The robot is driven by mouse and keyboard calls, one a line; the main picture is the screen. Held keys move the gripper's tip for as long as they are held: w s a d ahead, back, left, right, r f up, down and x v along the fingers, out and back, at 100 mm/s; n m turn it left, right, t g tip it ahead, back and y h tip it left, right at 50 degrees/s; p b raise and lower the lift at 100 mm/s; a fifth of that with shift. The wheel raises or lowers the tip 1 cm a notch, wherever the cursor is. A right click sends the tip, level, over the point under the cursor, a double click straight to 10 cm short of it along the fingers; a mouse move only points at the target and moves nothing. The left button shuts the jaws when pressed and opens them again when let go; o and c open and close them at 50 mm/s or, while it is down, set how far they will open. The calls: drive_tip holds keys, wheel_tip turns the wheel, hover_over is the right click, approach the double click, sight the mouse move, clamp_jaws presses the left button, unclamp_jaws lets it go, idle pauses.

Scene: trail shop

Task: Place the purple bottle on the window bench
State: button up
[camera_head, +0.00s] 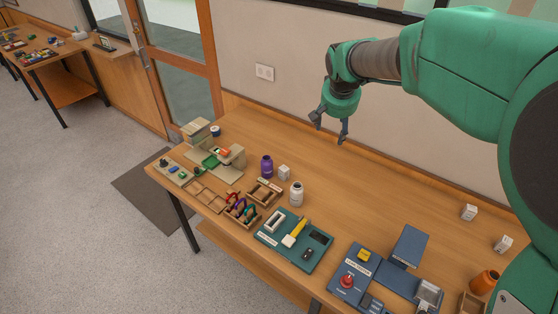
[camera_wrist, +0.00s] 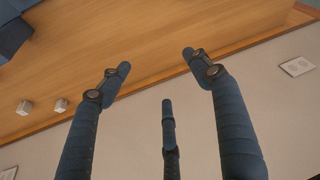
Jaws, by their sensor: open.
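The purple bottle (camera_head: 267,167) stands upright on the wooden table (camera_head: 365,198), near its left part, in the head view.
A white bottle (camera_head: 297,194) stands close to the purple one. A teal tray (camera_head: 293,240), a blue station (camera_head: 356,279) and an orange bottle (camera_head: 484,282) line the front. The table's middle back is clear. Another table (camera_head: 47,57) stands far left.

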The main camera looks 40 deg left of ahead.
drive_tip(key=s+a+f+n+b, duration=0.1)
drive_tip(key=a+f, duration=0.8)
drive_tip(key=a, duration=0.5)
approach(267, 162)
drive_tip(key=shift+w+a+r+n+g+b, duration=0.1)
drive_tip(key=shift+w+r+n+g+b, duration=0.15)
drive_tip(key=shift+r, duration=0.15)
drive_tip(key=shift+w+a+r+n+g+b, duration=0.1)
drive_tip(key=shift+r+n+g+b, duration=0.1)
drive_tip(key=shift+r, duration=0.2)
drive_tip(key=shift+b+x, duration=0.7)
drive_tip(key=shift+x, duration=3.6)
drive_tip(key=shift+w+a, duration=0.1)
drive_tip(key=shift+w, duration=0.05)
drive_tip(key=shift+b+x, duration=0.75)
drive_tip(key=shift+x, duration=1.8)
drive_tip(key=shift+a, duration=0.1)
